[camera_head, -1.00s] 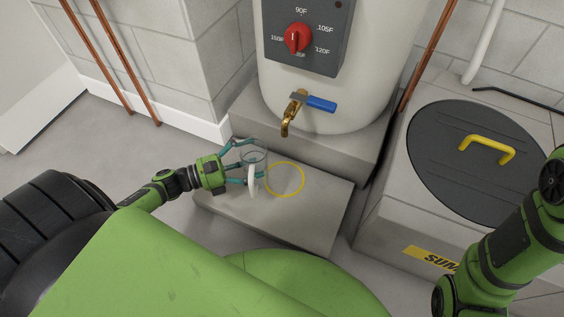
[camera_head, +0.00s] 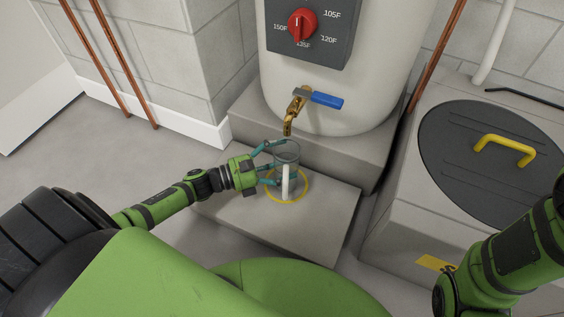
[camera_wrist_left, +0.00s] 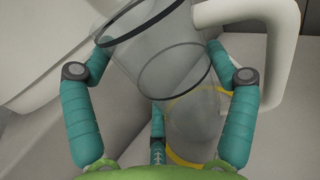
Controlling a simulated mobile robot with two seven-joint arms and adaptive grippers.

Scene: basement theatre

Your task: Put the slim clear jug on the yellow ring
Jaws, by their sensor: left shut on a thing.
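The slim clear jug (camera_head: 288,153) has a dark rim and a white handle (camera_head: 286,182). My left gripper (camera_head: 276,163) is shut on it. In the left wrist view the jug (camera_wrist_left: 160,62) sits between the teal fingers, with its white handle at the upper right. The yellow ring (camera_head: 289,202) lies on the low grey slab, and the jug is over it in the head view. In the left wrist view part of the ring (camera_wrist_left: 180,159) shows below and beyond the jug's bottom, which looks apart from the slab. My right gripper is out of view.
A brass tap (camera_head: 289,118) with a blue lever (camera_head: 326,100) hangs from the white tank (camera_head: 385,70), close above the jug. The slab (camera_head: 320,225) is bare around the ring. A grey box with a dark lid (camera_head: 455,150) stands to the right.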

